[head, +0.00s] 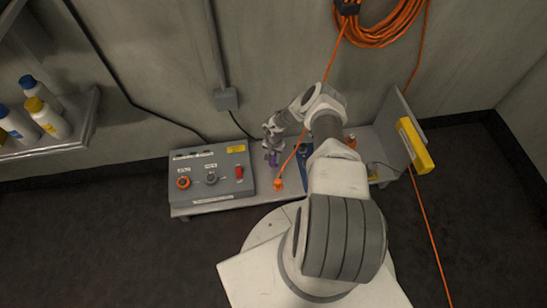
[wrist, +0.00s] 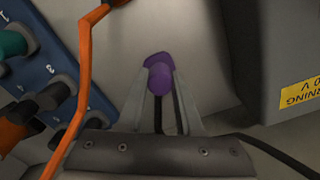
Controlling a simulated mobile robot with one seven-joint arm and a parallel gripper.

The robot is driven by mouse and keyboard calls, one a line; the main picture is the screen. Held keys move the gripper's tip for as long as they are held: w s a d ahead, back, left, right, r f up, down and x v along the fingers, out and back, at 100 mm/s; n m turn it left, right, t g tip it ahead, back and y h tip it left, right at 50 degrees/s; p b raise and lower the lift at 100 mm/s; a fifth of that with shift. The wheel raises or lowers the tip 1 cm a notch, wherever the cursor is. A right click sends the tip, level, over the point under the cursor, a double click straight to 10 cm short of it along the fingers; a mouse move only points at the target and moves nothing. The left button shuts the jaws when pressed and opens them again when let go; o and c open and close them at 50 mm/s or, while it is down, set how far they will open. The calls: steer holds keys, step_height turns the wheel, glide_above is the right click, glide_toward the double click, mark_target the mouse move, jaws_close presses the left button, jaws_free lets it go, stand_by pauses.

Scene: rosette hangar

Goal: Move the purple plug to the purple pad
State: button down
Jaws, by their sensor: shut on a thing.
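The purple plug (wrist: 160,80) is gripped between the two fingers of my gripper (wrist: 160,88) in the wrist view. A flat purple patch, the purple pad (wrist: 156,57), shows just beyond the plug's end on the pale bench top. The plug covers part of the pad, and I cannot tell whether they touch. In the head view my gripper (head: 269,147) is over the bench between the grey control box and the orange plug, with a bit of the purple plug (head: 273,159) showing beneath it.
A blue socket panel (wrist: 50,62) with green, grey and orange plugs lies on the left in the wrist view. An orange cable (wrist: 84,70) passes close beside my gripper. The grey control box (wrist: 262,65) with a yellow warning label stands on the right. The bench (head: 215,207) is narrow.

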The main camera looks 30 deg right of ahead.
steer(key=c, duration=0.5)
jaws_free()
step_height(320, 180, up, 17)
steer(key=p, duration=0.6)
steer(key=shift+r, duration=0.15)
steer(key=shift+s, duration=0.1)
